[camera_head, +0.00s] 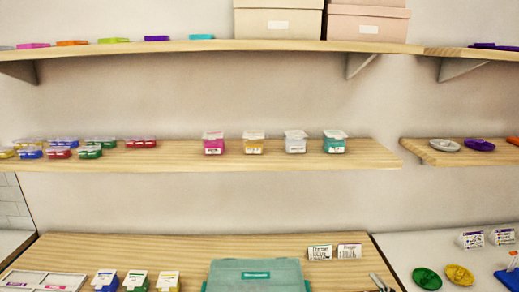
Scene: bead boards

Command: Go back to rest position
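Neither of my grippers shows in the head view, and no arm of mine is clearly in view. The wooden table (190,250) spans the bottom of the view. A teal closed case (257,279) stands at its front middle, cut off by the lower edge. Several small labelled boxes (136,280) stand to its left, beside a white sectioned tray (45,280). Two label cards (334,252) stand at the back right of the table. A thin grey two-pronged tool (380,282) lies at the right and is partly cut off.
The middle shelf (180,156) holds several bead boxes (88,146) and clear-lidded boxes (254,142). The upper shelf (180,47) holds two large boxes (278,18). A white surface (400,255) at right holds green (427,278) and yellow (459,274) discs.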

